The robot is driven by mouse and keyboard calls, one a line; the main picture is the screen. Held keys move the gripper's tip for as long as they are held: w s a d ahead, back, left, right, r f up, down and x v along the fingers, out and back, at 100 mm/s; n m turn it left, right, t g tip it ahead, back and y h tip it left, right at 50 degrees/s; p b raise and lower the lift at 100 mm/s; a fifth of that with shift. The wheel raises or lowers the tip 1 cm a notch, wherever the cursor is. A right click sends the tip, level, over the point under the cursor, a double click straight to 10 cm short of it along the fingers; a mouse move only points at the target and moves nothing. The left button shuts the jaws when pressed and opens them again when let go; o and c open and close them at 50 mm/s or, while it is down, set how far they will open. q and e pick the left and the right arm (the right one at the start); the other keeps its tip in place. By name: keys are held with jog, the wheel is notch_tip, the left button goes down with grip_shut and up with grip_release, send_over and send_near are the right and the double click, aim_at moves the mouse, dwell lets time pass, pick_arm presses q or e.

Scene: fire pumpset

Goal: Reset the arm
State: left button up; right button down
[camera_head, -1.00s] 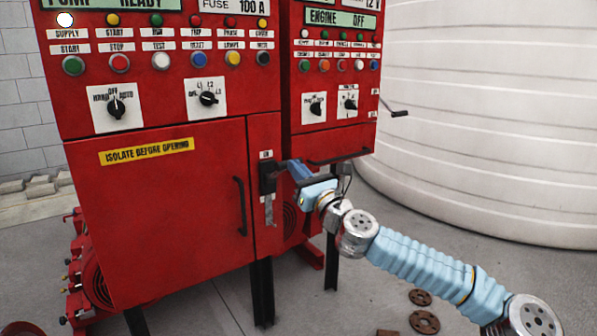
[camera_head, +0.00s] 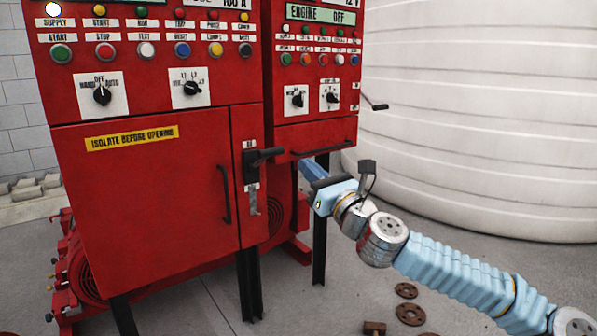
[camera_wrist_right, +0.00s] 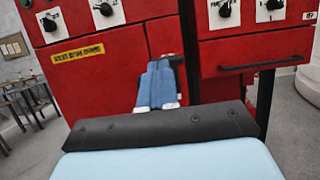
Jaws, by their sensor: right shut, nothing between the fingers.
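My right arm comes in from the lower right in the head view. Its right gripper (camera_head: 307,168) has blue fingers that are shut and empty, in front of the red cabinets' lower area. In the right wrist view the shut fingers (camera_wrist_right: 161,66) point toward the red cabinet front. The black isolator handle (camera_head: 265,156) on the large cabinet sticks out to the right, and the gripper is to its right and apart from it. My left gripper is not in view.
The large red cabinet (camera_head: 150,200) has a door with a handle (camera_head: 226,193). The smaller cabinet (camera_head: 320,133) has a bar handle (camera_head: 322,148) above my gripper. A white tank (camera_head: 470,130) stands behind on the right. Rusty flanges (camera_head: 410,314) lie on the floor.

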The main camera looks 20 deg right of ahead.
jog(key=shift+s+d+r, duration=0.15)
jog(key=shift+s+d, duration=0.05)
jog(key=shift+s, duration=0.35)
jog(key=w+a+f+n+g+y, duration=0.1)
jog(key=a+f+n+g, duration=0.25)
jog(key=a+f, duration=0.4)
jog(key=w+a+f+n+g+y, duration=0.15)
jog(key=a+f+n, duration=0.3)
jog(key=f, duration=0.55)
jog(key=s+a+f+n+g, duration=0.3)
jog(key=a+f+n, duration=0.1)
jog(key=f, duration=0.6)
jog(key=s+a+f+n+g, duration=0.3)
jog(key=s+a+f, duration=0.15)
jog(key=f, duration=0.45)
jog(key=s+d+f+n+g+h, duration=0.1)
jog(key=s+f+n+g, duration=0.25)
jog(key=s+f, duration=0.4)
jog(key=s+f+n+g+h, duration=0.2)
jog(key=s+f+n, duration=0.25)
jog(key=f, duration=0.55)
jog(key=s+d+f+n+g+h, duration=0.3)
jog(key=s+d+f+n, duration=0.4)
jog(key=s+d+f, duration=0.2)
jog(key=shift+s+d, duration=0.6)
jog(key=shift+s, duration=0.35)
